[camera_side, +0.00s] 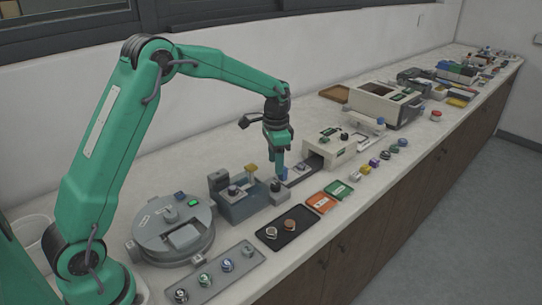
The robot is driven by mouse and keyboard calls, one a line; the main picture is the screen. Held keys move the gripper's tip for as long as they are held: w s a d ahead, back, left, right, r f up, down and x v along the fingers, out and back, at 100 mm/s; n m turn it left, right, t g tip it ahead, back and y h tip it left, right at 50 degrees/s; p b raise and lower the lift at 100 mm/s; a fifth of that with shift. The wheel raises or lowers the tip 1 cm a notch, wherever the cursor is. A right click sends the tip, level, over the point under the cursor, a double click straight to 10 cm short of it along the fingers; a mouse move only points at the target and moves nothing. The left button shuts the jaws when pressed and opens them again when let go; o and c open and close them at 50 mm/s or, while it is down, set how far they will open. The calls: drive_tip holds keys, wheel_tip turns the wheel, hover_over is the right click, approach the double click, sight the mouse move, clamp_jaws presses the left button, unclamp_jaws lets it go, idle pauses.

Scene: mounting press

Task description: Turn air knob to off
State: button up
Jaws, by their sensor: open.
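My green gripper (279,172) points down above the middle of the bench, with its jaws open and nothing seen between them. Below its fingertips stands a small dark cylinder with a rounded top (277,187), at the right end of a blue-grey machine (240,208). To the right, a beige box-shaped machine (334,146) has a small dark knob (344,136) and a green label on top. The labels are too small to read, so I cannot tell which part is the air knob or how it is set. I cannot tell whether the fingers touch anything.
A round grey machine (172,232) with a green display stands at the left. A grey tray (216,280) with several round pieces and a black tray (290,236) lie at the front. Orange (319,203) and green (339,190) trays sit to their right. More equipment crowds the far bench.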

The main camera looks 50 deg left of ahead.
sight(276, 184)
drive_tip(key=shift+m, duration=1.3)
drive_tip(key=shift+f, duration=0.15)
drive_tip(key=shift+f, duration=3.75)
drive_tip(key=c, duration=1)
